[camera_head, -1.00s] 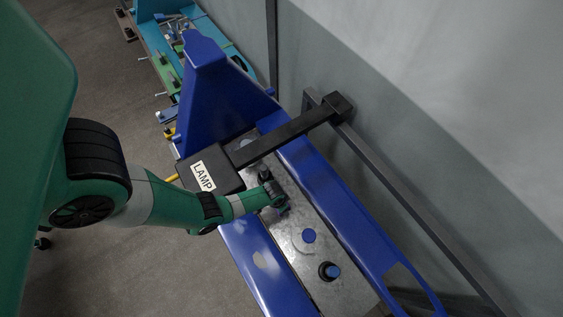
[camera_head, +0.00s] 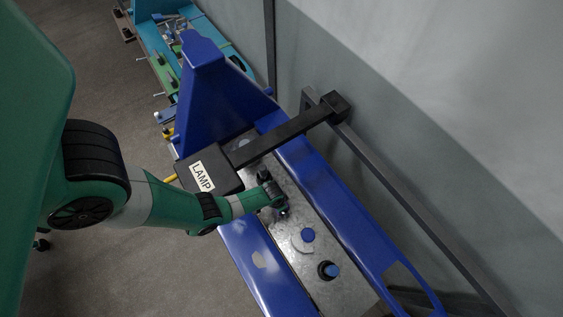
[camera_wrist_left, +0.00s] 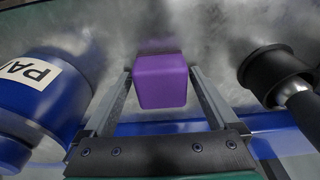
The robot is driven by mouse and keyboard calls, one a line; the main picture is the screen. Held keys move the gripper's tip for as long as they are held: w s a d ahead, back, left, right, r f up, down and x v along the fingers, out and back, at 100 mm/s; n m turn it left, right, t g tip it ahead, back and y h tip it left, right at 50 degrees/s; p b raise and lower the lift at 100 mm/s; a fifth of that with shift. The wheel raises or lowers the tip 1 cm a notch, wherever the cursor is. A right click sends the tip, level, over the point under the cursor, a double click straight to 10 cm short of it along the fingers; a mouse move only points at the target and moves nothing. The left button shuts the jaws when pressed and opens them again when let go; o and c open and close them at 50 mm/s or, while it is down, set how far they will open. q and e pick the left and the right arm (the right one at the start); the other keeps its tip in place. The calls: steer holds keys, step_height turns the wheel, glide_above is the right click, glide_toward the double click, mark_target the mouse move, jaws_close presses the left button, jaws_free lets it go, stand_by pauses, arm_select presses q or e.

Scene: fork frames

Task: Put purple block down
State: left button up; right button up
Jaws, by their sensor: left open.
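The purple block (camera_wrist_left: 161,82) sits between the two fingers of my left gripper (camera_wrist_left: 160,71) in the left wrist view, on or just above the grey metal surface. The fingers are open, with a narrow gap showing on each side of the block. In the head view my left gripper (camera_head: 284,211) is low over the metal plate (camera_head: 296,262) of the blue station. I cannot make out the block in the head view. My right gripper is not in view.
A blue cylinder with a partly visible "PA" label (camera_wrist_left: 42,74) stands left of the gripper in the wrist view, and a black cylindrical part (camera_wrist_left: 272,72) stands right. In the head view, a black lamp box (camera_head: 207,172) and bar hang near my arm. Blue walls (camera_head: 335,205) border the plate.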

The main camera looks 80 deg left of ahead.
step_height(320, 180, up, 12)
steer(key=p, duration=1.1)
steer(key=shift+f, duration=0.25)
